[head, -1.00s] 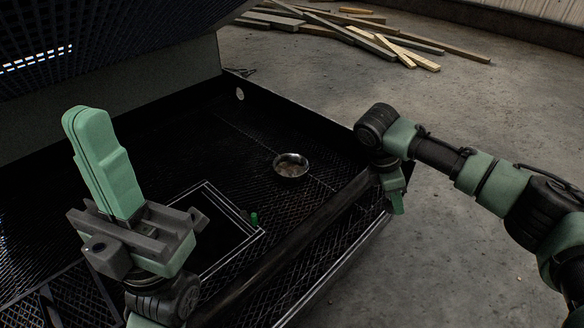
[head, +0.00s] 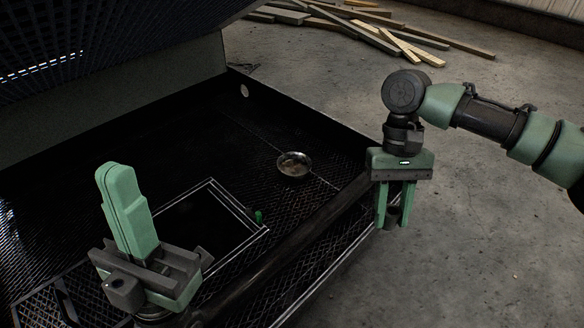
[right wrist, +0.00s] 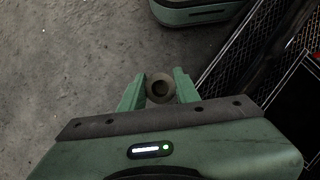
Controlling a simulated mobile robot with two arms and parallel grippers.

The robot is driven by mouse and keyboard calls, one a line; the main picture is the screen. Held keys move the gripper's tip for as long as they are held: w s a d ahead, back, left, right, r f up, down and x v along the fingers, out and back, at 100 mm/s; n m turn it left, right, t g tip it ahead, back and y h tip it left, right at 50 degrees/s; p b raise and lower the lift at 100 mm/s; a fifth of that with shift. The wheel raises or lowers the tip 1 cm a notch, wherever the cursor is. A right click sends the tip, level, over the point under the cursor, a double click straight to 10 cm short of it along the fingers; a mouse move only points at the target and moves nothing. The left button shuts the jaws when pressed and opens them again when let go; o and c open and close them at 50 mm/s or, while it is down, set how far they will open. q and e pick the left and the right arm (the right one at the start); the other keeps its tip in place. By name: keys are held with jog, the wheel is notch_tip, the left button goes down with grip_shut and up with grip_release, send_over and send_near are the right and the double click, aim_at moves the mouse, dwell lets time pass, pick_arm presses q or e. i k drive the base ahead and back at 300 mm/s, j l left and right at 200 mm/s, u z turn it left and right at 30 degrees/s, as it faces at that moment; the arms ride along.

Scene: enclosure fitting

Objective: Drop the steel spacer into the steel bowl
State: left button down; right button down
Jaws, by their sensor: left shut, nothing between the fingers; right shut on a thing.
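The steel bowl (head: 293,165) stands on the dark mesh floor of the enclosure and looks to have something brownish in it. My right gripper (head: 394,212) is to the right of the bowl, just outside the enclosure's near right edge, fingers pointing down. It is shut on the steel spacer (head: 393,215), a dull round piece that shows between the fingertips. In the right wrist view the spacer (right wrist: 160,87) has a dark hole in its middle. My left gripper (head: 126,200) points up at the lower left, its fingers together and empty.
The enclosure's edge and a dark bar (head: 290,240) lie between the right gripper and the bowl. A square framed opening (head: 205,222) and a small green peg (head: 259,216) are left of the bowl. Wooden planks (head: 370,30) lie on the concrete floor behind.

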aim_at(301, 170)
jog(key=i+l+u, duration=0.1)
jog(key=u, duration=1.1)
jog(key=l+u, duration=0.3)
jog(key=l, duration=0.15)
jog(key=l+u, duration=0.3)
jog(key=l, duration=0.15)
jog(key=k+l+u, duration=0.1)
jog(key=l+u, duration=0.2)
jog(key=k+l+u, duration=0.15)
jog(key=l+u, duration=0.15)
jog(key=l, duration=0.2)
jog(key=k+l, duration=0.15)
jog(key=l, duration=0.25)
jog(key=k+l+u, duration=0.1)
jog(key=l, duration=0.25)
jog(key=k+l, duration=0.15)
jog(key=l, duration=0.2)
jog(key=k+l, duration=0.15)
jog(key=l, duration=0.25)
jog(key=k+l+u, duration=0.1)
jog(key=l, duration=0.25)
jog(key=k+l, duration=0.2)
jog(key=l, duration=0.15)
